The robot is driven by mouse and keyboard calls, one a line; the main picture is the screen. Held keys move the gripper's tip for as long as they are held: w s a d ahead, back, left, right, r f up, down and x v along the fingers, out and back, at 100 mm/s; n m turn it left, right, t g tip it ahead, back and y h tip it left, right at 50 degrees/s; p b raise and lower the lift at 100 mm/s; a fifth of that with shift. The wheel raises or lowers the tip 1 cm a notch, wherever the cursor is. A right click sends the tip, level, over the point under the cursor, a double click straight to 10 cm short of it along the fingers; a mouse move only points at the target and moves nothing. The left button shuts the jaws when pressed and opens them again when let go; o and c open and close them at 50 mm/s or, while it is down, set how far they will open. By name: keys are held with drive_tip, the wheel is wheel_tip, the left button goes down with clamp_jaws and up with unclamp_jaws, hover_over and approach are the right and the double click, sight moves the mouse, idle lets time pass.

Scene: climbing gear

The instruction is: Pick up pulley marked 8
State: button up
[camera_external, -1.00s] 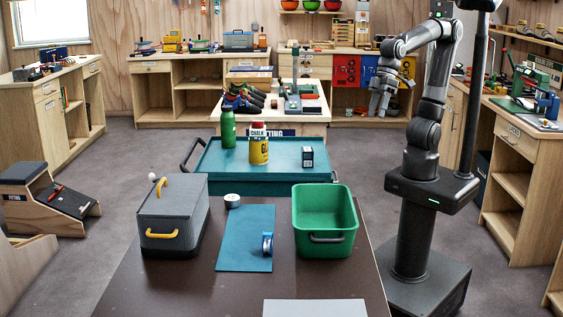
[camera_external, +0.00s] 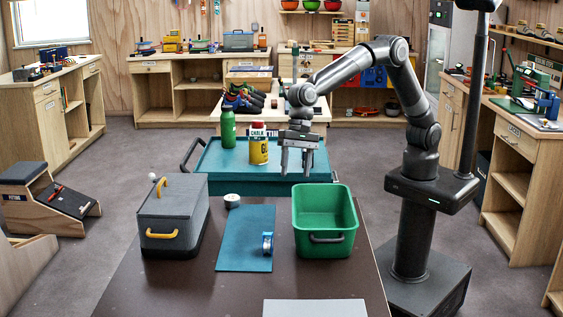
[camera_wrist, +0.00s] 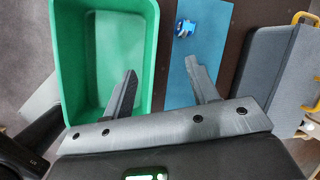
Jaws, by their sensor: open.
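A small blue and silver pulley-like piece (camera_external: 267,243) stands on the blue-teal mat (camera_external: 236,245) on the front table. It also shows in the wrist view (camera_wrist: 185,29) near the top, on the mat (camera_wrist: 205,85). No number can be read on it, so I cannot tell whether it is marked 8. My gripper (camera_external: 297,173) is open and empty, high above and behind the green bin. In the wrist view my gripper's fingers (camera_wrist: 161,75) are spread wide and point up the picture, with the blue piece beyond them.
The green bin (camera_external: 325,246) stands right of the mat. A grey case with yellow handles (camera_external: 172,222) stands left. A white roll (camera_external: 232,201) lies by the mat's back edge. A green bottle (camera_external: 228,130) and yellow chalk container (camera_external: 259,150) stand on the teal cart behind.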

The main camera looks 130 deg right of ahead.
drive_tip(key=w+d+f+m, duration=0.3)
drive_tip(key=w+f+m, duration=0.4)
drive_tip(key=f, duration=0.4)
drive_tip(key=n, duration=0.1)
approach(267, 254)
drive_tip(key=shift+d+f+y, duration=0.2)
drive_tip(key=shift+f+y, duration=0.1)
drive_tip(key=shift+f, duration=0.95)
drive_tip(key=x, duration=0.5)
drive_tip(key=shift+w+a+r, duration=0.2)
drive_tip(key=shift+w, duration=0.15)
drive_tip(key=c, duration=1)
drive_tip(key=shift+c, duration=0.5)
drive_tip(key=shift+r, duration=0.15)
